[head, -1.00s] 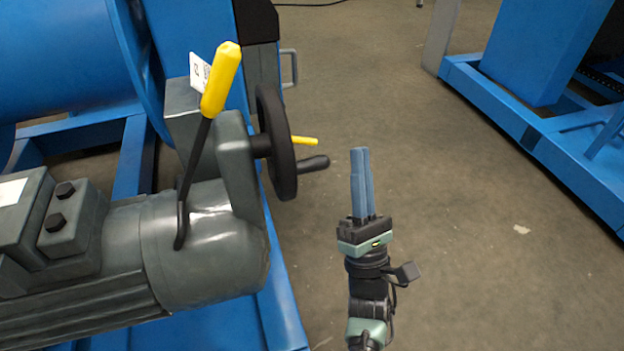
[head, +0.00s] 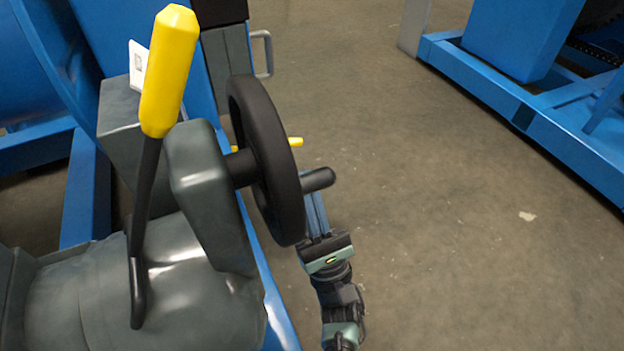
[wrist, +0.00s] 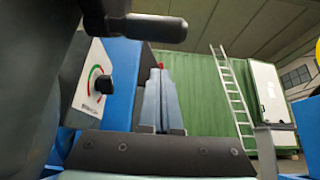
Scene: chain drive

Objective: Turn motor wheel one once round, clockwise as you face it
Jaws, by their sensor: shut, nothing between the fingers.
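The motor wheel (head: 265,160) is a black handwheel on the end of a grey motor housing, seen nearly edge-on in the head view. Its black crank handle (head: 319,180) sticks out to the right from the rim. In the wrist view the handle (wrist: 150,29) crosses the top, and the dark wheel shows at the left. My gripper (head: 313,208) is shut and empty, just below the handle in the head view, with its fingertips partly hidden behind it. In the wrist view the closed blue fingers (wrist: 162,100) point away beneath the handle; I cannot tell whether they touch it.
A yellow-gripped lever (head: 168,75) stands on the grey motor (head: 180,290) left of the wheel. A smaller yellow handle (head: 296,142) shows behind the wheel. A blue frame (head: 540,125) stands at the far right. The floor between is clear.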

